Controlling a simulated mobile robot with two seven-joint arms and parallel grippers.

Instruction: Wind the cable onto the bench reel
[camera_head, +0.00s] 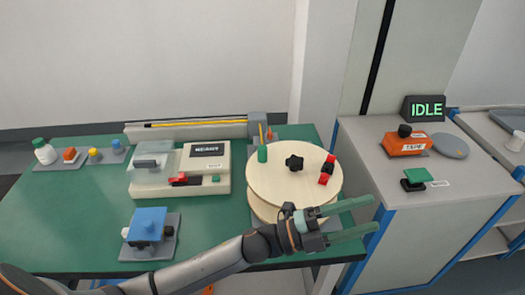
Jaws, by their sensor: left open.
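The bench reel (270,180) is a pale wooden spool standing at the right end of the green bench. On its top disc are a black knob (294,163), a green peg (262,154) and a red and black piece (327,170). A yellow line (200,124), which may be the cable, runs along a grey channel at the back of the bench and ends near a grey block. My left gripper (360,216) is open and empty, in front and to the right of the reel, its green fingers pointing right past the bench edge. My right gripper is not in view.
A beige machine (222,165) with a clear cover sits mid-bench. A blue block (148,223) on a grey plate stands at front left. Small bottles and blocks (70,156) line the back left.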

